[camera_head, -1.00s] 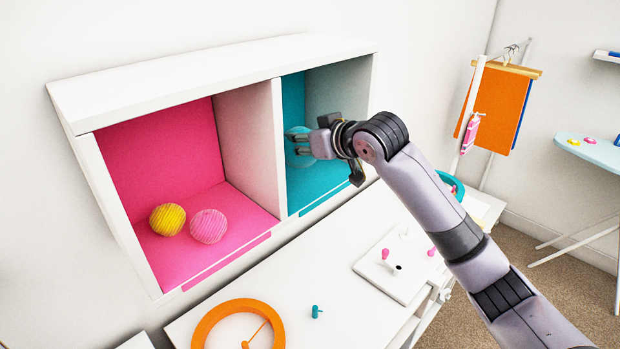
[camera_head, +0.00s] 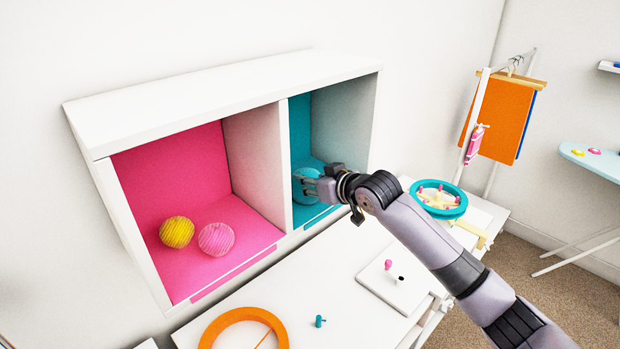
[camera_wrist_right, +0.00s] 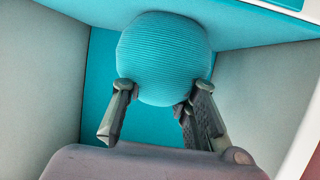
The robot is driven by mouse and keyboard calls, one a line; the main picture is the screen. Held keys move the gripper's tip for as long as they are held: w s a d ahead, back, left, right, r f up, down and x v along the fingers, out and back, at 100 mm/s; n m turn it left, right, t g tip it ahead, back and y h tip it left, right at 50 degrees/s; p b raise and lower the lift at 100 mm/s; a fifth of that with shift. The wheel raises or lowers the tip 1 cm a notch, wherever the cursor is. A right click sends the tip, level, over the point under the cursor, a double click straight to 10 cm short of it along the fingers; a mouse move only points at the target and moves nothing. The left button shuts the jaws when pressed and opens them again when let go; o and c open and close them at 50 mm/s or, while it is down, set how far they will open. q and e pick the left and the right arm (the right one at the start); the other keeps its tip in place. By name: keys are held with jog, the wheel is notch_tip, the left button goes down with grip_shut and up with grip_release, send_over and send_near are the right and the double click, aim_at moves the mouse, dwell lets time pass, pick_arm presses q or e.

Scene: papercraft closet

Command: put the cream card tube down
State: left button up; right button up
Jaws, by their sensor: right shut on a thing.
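My right gripper (camera_head: 309,184) is shut on a ribbed teal ball (camera_wrist_right: 163,55). It holds the ball low inside the teal right compartment (camera_head: 300,120) of the white wall shelf (camera_head: 230,90). In the right wrist view the fingers (camera_wrist_right: 155,108) press on the sides of the ball. The ball is close to the teal floor; I cannot tell whether it touches. In the head view the gripper partly hides the ball (camera_head: 306,171). I cannot make out a cream card tube in either view. My left gripper is not in view.
The pink left compartment (camera_head: 170,155) holds a yellow ball (camera_head: 176,232) and a pink ball (camera_head: 216,239). A white divider (camera_head: 285,170) stands beside my gripper. Below are an orange ring (camera_head: 205,338), a teal peg (camera_head: 319,321) and a teal ring (camera_head: 462,208).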

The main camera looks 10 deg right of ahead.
jog(key=shift+f, duration=0.2)
jog(key=o, duration=0.8)
jog(key=shift+r, duration=0.2)
jog(key=shift+s+d, duration=0.15)
jog(key=shift+s, duration=0.05)
jog(key=b+v, duration=0.3)
jog(key=v, duration=0.8)
jog(key=shift+s, duration=0.2)
